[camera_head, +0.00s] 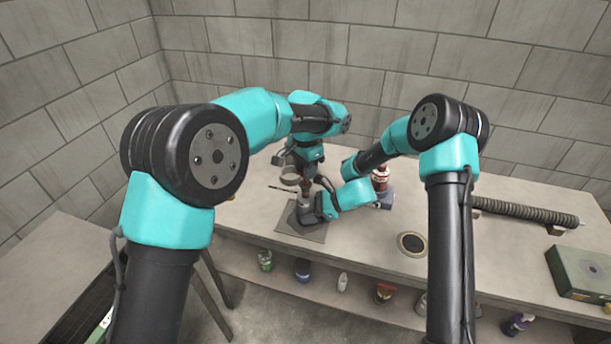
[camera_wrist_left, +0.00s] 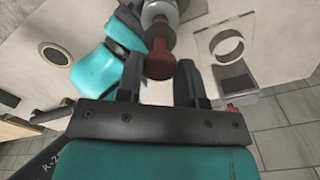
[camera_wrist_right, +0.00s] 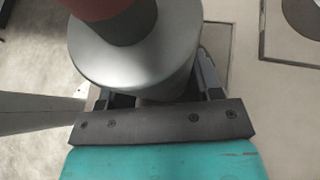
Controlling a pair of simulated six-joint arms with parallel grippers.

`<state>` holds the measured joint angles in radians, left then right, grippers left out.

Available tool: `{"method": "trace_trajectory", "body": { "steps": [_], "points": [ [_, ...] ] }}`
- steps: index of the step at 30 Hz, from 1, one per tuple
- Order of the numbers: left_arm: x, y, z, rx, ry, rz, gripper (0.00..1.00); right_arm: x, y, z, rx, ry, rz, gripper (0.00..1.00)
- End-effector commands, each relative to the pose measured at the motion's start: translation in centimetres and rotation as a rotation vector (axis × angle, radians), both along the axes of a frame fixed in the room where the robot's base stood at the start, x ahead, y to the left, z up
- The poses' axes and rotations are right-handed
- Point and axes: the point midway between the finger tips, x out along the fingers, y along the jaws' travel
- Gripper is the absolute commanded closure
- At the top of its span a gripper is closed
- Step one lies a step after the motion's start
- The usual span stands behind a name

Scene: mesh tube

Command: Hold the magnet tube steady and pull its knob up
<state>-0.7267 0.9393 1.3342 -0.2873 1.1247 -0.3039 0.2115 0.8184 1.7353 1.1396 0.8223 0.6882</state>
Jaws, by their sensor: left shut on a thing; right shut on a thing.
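The magnet tube is a grey metal cylinder (camera_wrist_right: 135,70), seen close in the right wrist view. It also shows at the top of the left wrist view (camera_wrist_left: 160,14). My right gripper (camera_wrist_right: 155,95) is shut on the tube's body, one finger on each side. The red-brown knob (camera_wrist_left: 160,58) is at the tube's upper end, between the fingers of my left gripper (camera_wrist_left: 161,80), which is shut on it. In the head view, my left gripper (camera_head: 307,182) is directly above my right gripper (camera_head: 314,208), and the two arms hide most of the tube.
A dark square plate (camera_head: 303,231) lies under the grippers on the bench. A ring-shaped fixture (camera_wrist_left: 228,46) stands close by. A red container (camera_head: 380,180) is to the right. A dark disc (camera_head: 412,243), a ribbed rod (camera_head: 528,211) and a green box (camera_head: 585,270) lie farther right.

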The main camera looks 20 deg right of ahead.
Motion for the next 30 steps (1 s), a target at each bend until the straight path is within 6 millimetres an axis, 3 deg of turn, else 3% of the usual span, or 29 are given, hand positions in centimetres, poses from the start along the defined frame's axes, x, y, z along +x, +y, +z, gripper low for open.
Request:
{"method": "trace_trajectory", "body": {
  "steps": [6,7,15,24,30],
  "points": [
    [0.0,0.0,0.4,-0.003,-0.004,-0.001,1.0,-0.1,-0.1,-0.3,-0.003,0.003,-0.001,0.54],
    [0.0,0.0,0.4,-0.003,-0.004,-0.001,0.64,-0.1,-0.1,-0.3,-0.003,0.003,-0.001,0.54],
    [0.0,0.0,0.3,-0.002,-0.003,-0.001,0.39,0.0,-0.1,-0.2,-0.003,0.002,0.0,0.54],
    [0.0,0.0,0.4,-0.001,-0.003,-0.001,0.39,0.0,0.0,-0.1,-0.002,0.001,0.0,0.54],
    [0.0,0.0,2.1,-0.003,-0.004,-0.001,0.39,0.0,0.0,-0.1,-0.002,0.001,0.0,0.54]
  ]
}}
